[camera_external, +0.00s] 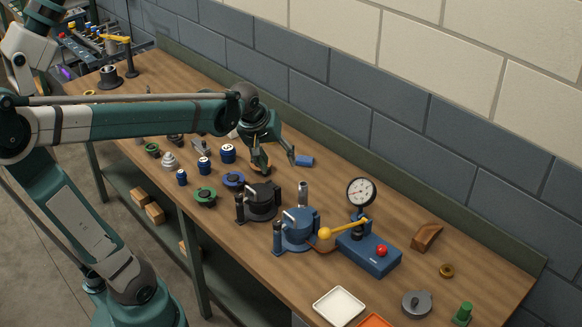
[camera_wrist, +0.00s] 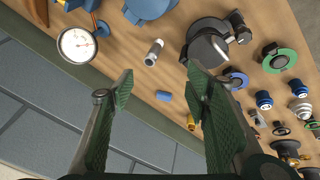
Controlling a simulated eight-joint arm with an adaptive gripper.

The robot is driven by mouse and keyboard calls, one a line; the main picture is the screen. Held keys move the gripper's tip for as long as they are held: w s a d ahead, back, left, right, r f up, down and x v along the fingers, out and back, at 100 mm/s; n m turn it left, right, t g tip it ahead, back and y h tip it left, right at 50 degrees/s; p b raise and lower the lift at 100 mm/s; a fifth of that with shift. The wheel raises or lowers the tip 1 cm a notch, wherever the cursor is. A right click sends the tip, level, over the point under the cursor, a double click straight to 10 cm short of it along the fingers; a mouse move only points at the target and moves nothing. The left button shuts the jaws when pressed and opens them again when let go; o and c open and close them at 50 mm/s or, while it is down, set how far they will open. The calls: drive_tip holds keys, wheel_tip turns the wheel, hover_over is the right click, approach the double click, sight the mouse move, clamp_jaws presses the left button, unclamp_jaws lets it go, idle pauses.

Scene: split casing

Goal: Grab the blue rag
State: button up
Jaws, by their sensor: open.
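A small blue piece (camera_external: 303,160), which looks like the blue rag, lies on the bench near the back wall edge. It is too small to make out cloth texture. In the wrist view the blue rag (camera_wrist: 164,96) shows between my two fingers, farther off on the bench and not touched. My gripper (camera_external: 277,162) is open and empty, with its fingers spread on either side in the wrist view (camera_wrist: 163,86). In the outside view it hangs over the back part of the bench, just left of the rag.
A yellow-orange thing (camera_wrist: 192,122) lies beside my right finger, partly hidden. A metal cylinder (camera_external: 303,193) stands nearby. A black casing (camera_external: 262,202), a blue casing (camera_external: 297,232) and a dial gauge (camera_external: 361,192) stand to the front and right. The back ledge runs close behind the rag.

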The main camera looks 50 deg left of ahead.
drive_tip(key=w+a+n+g+p, duration=0.15)
drive_tip(key=w+a+n, duration=0.25)
drive_tip(key=w, duration=0.6)
drive_tip(key=n+g+p, duration=0.3)
drive_tip(key=n+p, duration=0.4)
drive_tip(key=n, duration=0.5)
approach(305, 159)
drive_tip(key=shift+w+a+f+n, duration=0.1)
drive_tip(key=shift+a+f+n, duration=0.2)
drive_tip(key=shift+f, duration=0.15)
drive_tip(key=shift+f, duration=0.1)
drive_tip(key=shift+f, duration=1.2)
drive_tip(key=shift+f, duration=0.1)
drive_tip(key=shift+f, duration=2.5)
